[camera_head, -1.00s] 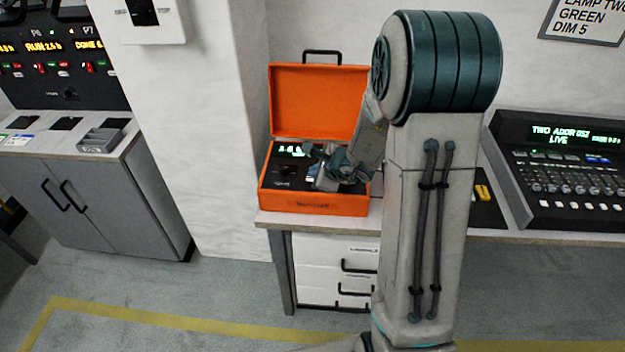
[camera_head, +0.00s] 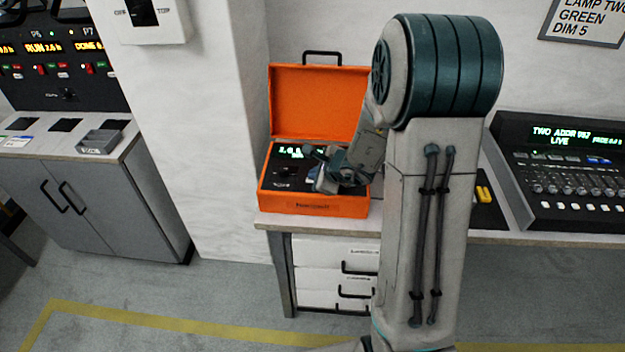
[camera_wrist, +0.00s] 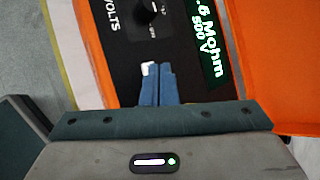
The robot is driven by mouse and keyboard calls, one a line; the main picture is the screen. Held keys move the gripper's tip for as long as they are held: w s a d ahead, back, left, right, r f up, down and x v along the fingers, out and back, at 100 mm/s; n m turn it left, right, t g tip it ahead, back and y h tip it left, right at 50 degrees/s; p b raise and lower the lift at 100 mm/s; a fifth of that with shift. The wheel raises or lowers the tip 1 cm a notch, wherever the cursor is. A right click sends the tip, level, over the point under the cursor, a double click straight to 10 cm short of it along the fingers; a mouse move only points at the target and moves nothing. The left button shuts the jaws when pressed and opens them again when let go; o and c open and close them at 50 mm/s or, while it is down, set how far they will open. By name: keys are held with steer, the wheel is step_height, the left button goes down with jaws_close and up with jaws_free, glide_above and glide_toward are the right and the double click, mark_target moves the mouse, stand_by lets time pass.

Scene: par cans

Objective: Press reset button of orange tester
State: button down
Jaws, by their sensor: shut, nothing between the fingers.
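The orange tester (camera_head: 313,205) stands open on the bench, its orange lid (camera_head: 318,100) raised at the back. In the wrist view its black panel (camera_wrist: 116,75) shows a dark knob (camera_wrist: 146,12), the word VOLTS and a lit green display (camera_wrist: 207,45) reading Mohm and 500 V. My gripper (camera_wrist: 157,70) is shut and empty, its blue fingertips over the panel. A small white piece shows right beside the fingertips; I cannot tell whether they touch it. In the head view my gripper (camera_head: 312,172) is over the tester's panel, partly hidden by my wrist. The reset button is not clearly identifiable.
A lighting console (camera_head: 570,170) stands on the bench (camera_head: 262,222) at the right, with a yellow item (camera_head: 483,193) left of it. A grey cabinet (camera_head: 100,210) with switch panels is at the left. A white wall pillar (camera_head: 215,130) stands between.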

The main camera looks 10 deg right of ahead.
stand_by(0.6)
steer(key=shift+r+p, duration=0.35)
steer(key=shift+r, duration=0.3)
step_height(320, 180, up, 5)
steer(key=p, duration=0.3)
steer(key=shift+p, duration=0.35)
stand_by(0.4)
